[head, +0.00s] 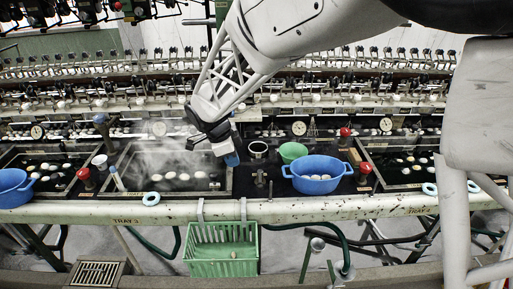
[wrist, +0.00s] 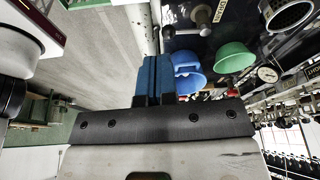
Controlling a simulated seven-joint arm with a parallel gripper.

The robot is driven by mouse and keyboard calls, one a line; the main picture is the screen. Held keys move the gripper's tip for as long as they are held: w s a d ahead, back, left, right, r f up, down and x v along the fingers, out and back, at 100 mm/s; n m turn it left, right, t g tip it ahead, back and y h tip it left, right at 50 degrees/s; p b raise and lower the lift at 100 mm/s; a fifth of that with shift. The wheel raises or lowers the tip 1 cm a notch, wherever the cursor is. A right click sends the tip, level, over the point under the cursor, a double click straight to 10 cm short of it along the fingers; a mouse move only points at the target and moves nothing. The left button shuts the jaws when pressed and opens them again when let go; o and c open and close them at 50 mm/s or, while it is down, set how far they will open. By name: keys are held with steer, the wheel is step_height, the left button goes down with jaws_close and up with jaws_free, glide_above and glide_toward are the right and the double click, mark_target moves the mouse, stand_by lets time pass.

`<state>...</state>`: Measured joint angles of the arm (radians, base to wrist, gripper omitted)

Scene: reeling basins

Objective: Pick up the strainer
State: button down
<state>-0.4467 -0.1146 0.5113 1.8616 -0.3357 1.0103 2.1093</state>
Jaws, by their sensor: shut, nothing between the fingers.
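A small round metal strainer (head: 258,151) with a pale rim and dark inside stands on the dark counter, left of the green bowl. It also shows at the top right of the wrist view (wrist: 290,15), partly cut off by the frame edge. My gripper (head: 232,159) is just left of the strainer in the head view, apart from it, above the right side of a steaming basin. In the wrist view its blue fingers (wrist: 152,76) are together, with nothing between them.
A green bowl (head: 293,151) and a blue two-handled tub (head: 318,176) with cocoons stand right of the strainer. A steaming basin (head: 174,185) with cocoons lies to the left. A green basket (head: 221,256) hangs from the front ledge. A small tap (head: 261,180) stands in front of the strainer.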

jaws_free()
stand_by(0.5)
